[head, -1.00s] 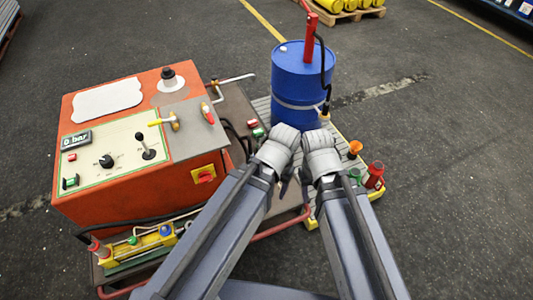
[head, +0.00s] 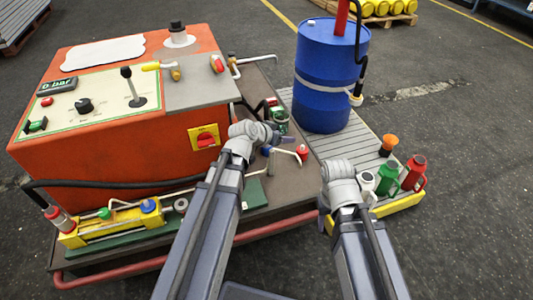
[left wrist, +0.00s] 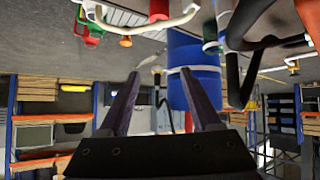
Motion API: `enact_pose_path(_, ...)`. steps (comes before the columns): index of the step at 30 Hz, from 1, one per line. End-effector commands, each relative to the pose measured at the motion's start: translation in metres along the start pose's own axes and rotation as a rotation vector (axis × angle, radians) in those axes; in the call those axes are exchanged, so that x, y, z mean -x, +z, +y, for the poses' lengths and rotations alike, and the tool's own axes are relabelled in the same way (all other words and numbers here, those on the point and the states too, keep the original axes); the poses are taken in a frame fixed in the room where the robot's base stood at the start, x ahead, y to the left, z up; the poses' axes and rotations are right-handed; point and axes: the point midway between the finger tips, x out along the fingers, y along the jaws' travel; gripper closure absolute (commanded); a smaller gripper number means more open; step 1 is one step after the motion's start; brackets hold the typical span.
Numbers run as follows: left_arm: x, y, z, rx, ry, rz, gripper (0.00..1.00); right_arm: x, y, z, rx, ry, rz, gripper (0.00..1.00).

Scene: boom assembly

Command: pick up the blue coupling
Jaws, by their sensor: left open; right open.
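A small blue cap-like fitting (head: 148,206) sits on the yellow pump unit at the front left of the cart in the head view. Another small blue piece (head: 266,150) shows at the left end of a pale bent pipe beside my left gripper. I cannot tell which one is the coupling. My left gripper (head: 274,136) is open over the cart, close to the pipe's blue end. In the left wrist view its two dark fingers (left wrist: 162,75) are apart with nothing held between them. My right gripper (head: 324,218) is open near the platform's front edge, its fingers partly hidden.
An orange control cabinet (head: 115,140) stands left of my left gripper. A blue drum (head: 325,85) stands on the ribbed platform (head: 362,143). Green (head: 387,178) and red (head: 413,172) containers and an orange funnel (head: 388,144) stand at right.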

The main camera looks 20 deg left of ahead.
Motion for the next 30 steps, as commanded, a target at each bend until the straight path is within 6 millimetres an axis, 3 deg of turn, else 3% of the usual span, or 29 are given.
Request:
enact_pose_path(1, -0.021, 0.019, -0.022, 0.007, -0.027, 0.049, 0.35, -0.037, -0.002, -0.004, 0.000, 0.000, 0.000, 0.50)
enact_pose_path(6, -0.035, 0.027, -0.071, 0.017, -0.111, 0.183, 0.35, -0.080, -0.005, -0.008, 0.001, 0.001, 0.001, 0.50)
enact_pose_path(9, -0.036, 0.029, -0.090, 0.021, -0.148, 0.229, 0.35, -0.093, -0.005, -0.009, 0.002, 0.001, 0.001, 0.50)
enact_pose_path(15, -0.037, 0.031, -0.109, 0.024, -0.187, 0.274, 0.35, -0.104, -0.006, -0.010, 0.002, 0.001, 0.001, 0.50)
enact_pose_path(22, -0.037, 0.029, -0.112, 0.025, -0.194, 0.283, 0.35, -0.105, -0.006, -0.010, 0.002, 0.001, 0.001, 0.50)
enact_pose_path(30, -0.060, 0.022, -0.117, 0.024, -0.193, 0.282, 0.35, -0.115, -0.007, -0.011, 0.000, 0.001, 0.001, 0.50)
